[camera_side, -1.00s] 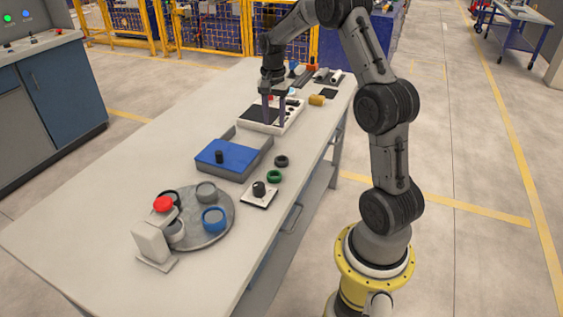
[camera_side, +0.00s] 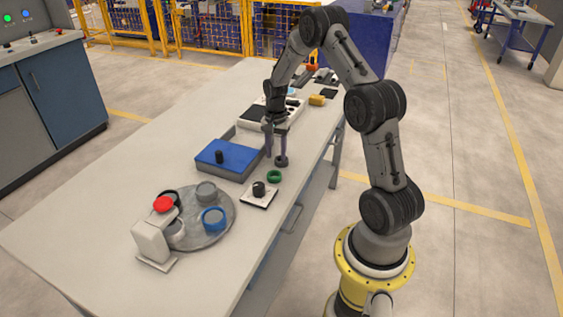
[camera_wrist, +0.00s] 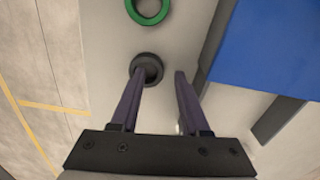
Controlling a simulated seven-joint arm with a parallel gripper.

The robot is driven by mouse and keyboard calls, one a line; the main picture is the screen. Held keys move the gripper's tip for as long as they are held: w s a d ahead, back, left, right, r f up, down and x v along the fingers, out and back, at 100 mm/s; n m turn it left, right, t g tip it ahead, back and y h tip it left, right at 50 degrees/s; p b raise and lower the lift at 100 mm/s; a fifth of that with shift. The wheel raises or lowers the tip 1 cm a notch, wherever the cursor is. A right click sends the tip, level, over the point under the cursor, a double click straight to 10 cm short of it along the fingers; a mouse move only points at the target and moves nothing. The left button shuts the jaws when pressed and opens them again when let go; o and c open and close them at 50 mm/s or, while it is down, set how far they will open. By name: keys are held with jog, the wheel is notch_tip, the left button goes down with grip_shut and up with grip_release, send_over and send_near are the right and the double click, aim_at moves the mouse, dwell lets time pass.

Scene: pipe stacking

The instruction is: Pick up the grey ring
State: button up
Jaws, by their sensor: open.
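A dark grey ring (camera_side: 282,161) lies on the table behind the green ring. My gripper (camera_side: 276,156) is open and empty, pointing down at the dark grey ring. In the wrist view the ring (camera_wrist: 148,64) shows just past the tip of the left finger, off-centre from the gap of my gripper (camera_wrist: 159,75). One finger covers part of the ring in the side view. I cannot tell the exact height of the fingertips above it.
A green ring (camera_side: 274,176) lies near the dark ring; it also shows in the wrist view (camera_wrist: 148,8). A blue-lidded box (camera_side: 225,160) stands close on the left. A small white plate (camera_side: 262,199) with a dark knob and a round grey turntable (camera_side: 215,235) are nearer the front.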

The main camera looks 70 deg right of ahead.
jog(key=shift+f, duration=0.55)
grip_shut()
